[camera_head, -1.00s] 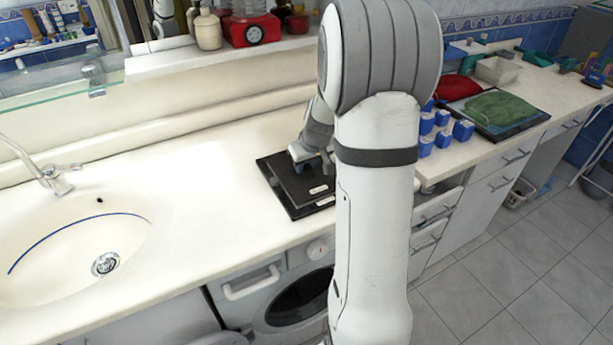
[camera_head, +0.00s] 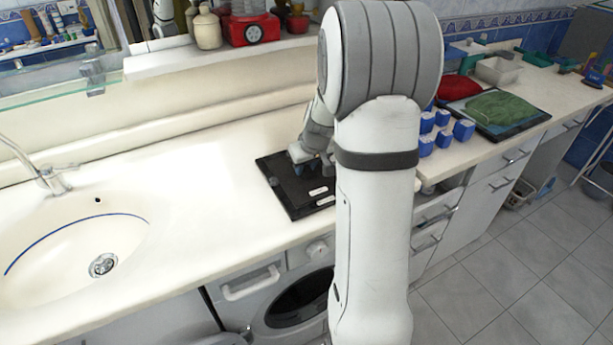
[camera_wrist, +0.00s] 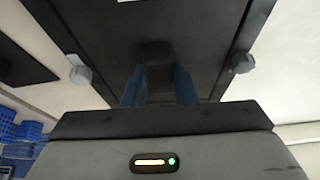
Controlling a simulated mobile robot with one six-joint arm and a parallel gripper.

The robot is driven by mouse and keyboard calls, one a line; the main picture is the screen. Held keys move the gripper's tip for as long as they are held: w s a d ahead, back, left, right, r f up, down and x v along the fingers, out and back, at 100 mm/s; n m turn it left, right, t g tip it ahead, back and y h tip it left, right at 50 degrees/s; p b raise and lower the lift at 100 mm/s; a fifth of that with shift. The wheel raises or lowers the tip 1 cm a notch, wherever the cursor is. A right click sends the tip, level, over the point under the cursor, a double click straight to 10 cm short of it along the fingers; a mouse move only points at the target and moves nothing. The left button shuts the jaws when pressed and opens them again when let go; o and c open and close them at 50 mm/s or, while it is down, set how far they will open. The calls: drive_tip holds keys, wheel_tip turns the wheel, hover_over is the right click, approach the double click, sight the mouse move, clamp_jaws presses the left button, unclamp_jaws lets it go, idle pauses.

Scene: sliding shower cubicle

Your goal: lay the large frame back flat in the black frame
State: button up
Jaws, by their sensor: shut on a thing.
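The black frame (camera_head: 268,181) lies on the white counter, left of my upright arm in the head view. The large frame (camera_head: 292,190), a dark flat panel, looks level or nearly so within it; I cannot tell whether it is fully seated. My gripper (camera_head: 312,167) is over the panel's back part, its blue fingers shut on it. In the wrist view my gripper (camera_wrist: 159,82) has its fingers around a dark knob-like part of the large frame (camera_wrist: 185,28). My arm hides the right side of both frames.
A sink (camera_head: 85,245) is at the left, with free counter between it and the black frame. Blue blocks (camera_head: 440,130) stand right of my arm. Beyond them are a green cloth (camera_head: 500,108) and a red one (camera_head: 457,88). A shelf ledge runs behind.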

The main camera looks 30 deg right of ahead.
drive_tip(key=shift+f, duration=0.1)
drive_tip(key=o, duration=1.1)
drive_tip(key=shift+r+p, duration=1.95)
drive_tip(key=shift+r, duration=1.6)
